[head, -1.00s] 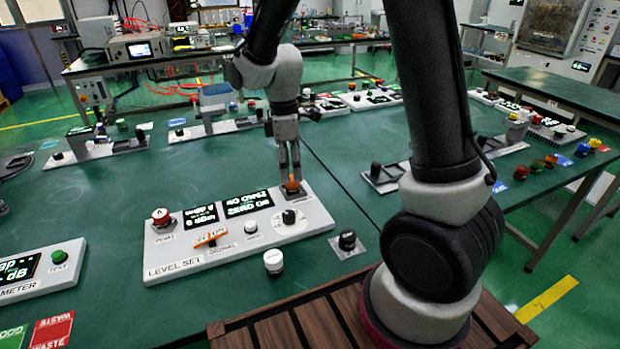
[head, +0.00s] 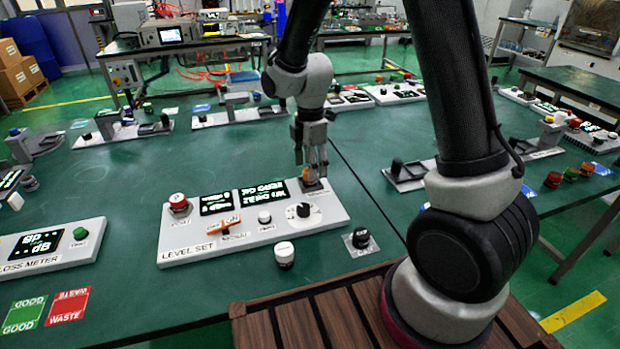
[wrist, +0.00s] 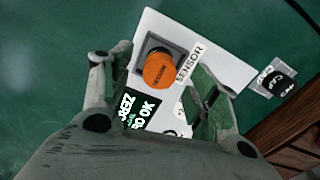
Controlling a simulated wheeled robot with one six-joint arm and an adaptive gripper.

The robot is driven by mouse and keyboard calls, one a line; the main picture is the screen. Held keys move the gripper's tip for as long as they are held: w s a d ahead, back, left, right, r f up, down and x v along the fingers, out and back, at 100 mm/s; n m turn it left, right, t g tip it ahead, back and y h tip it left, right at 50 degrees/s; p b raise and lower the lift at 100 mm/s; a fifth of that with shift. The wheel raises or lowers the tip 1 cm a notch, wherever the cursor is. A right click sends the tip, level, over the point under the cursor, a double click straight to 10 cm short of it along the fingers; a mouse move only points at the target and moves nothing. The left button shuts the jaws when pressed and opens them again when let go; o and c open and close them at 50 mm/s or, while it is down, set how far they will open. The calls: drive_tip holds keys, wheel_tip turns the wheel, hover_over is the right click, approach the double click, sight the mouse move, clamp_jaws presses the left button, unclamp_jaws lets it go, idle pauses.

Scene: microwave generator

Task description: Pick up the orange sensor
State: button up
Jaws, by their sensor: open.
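The orange sensor (wrist: 159,71) is a short round knob-like piece. It sits in a grey square socket at one end of the white LEVEL SET panel (head: 205,252). In the wrist view the word SENSOR is printed beside it. My gripper (head: 312,166) points down over the sensor, open and empty. In the wrist view its two fingers stand apart on either side of the sensor. I cannot tell how far the fingertips are above the socket.
The panel also carries a red knob (head: 178,202), an orange switch, a dial and lit displays. A LOSS METER panel (head: 60,262) is at left. Bare green table lies behind the panel.

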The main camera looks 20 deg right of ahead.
wheel_tip(320, 180, down, 3)
drive_tip(key=shift+r, duration=0.2)
drive_tip(key=c, duration=1.2)
